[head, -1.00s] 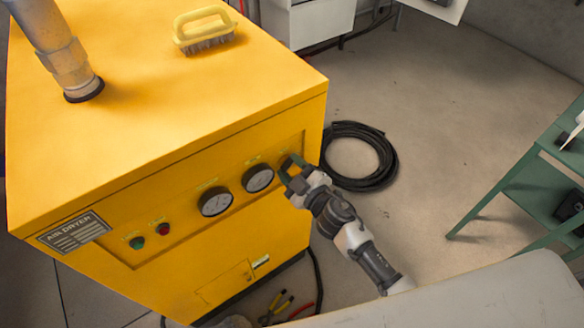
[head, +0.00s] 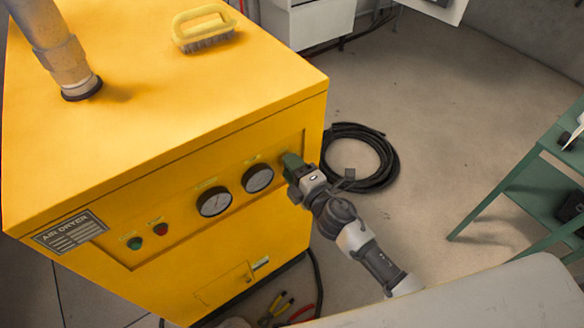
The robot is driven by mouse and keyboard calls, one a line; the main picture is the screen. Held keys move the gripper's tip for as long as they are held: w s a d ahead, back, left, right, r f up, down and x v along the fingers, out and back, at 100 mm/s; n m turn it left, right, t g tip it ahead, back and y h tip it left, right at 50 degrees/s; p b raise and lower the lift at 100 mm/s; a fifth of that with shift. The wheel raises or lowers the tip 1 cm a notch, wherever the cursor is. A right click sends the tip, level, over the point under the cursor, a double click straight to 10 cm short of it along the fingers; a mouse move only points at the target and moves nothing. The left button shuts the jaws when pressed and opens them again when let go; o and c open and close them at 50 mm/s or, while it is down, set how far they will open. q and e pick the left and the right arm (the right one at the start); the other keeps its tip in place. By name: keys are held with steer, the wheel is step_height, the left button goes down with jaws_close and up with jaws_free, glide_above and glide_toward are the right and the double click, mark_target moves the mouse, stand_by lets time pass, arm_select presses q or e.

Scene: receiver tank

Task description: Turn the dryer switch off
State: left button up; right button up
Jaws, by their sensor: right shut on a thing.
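The yellow air dryer (head: 150,130) stands at the left, its front panel facing me. The dryer switch is at the right end of the panel, hidden behind my right gripper. Two round gauges (head: 214,202) sit left of the gripper, then a red button (head: 160,229) and a green button (head: 135,243). My left gripper is not in view.
A yellow-handled brush (head: 203,30) and a grey pipe (head: 62,60) are on the dryer's top. A coiled black hose (head: 391,165) lies on the floor behind my right gripper. A green table (head: 530,185) stands at the right. Pliers (head: 275,308) lie below the dryer.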

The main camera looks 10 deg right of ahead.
steer(key=shift+n, duration=0.4)
steer(key=o, duration=0.6)
steer(key=shift+o, duration=0.2)
steer(key=shift+s, duration=0.1)
steer(key=b+v, duration=0.1)
steer(key=v, duration=0.9)
steer(key=shift+s+d+b, duration=0.15)
steer(key=shift+s+b, duration=0.1)
steer(key=shift+b, duration=0.15)
steer(key=shift+f, duration=0.1)
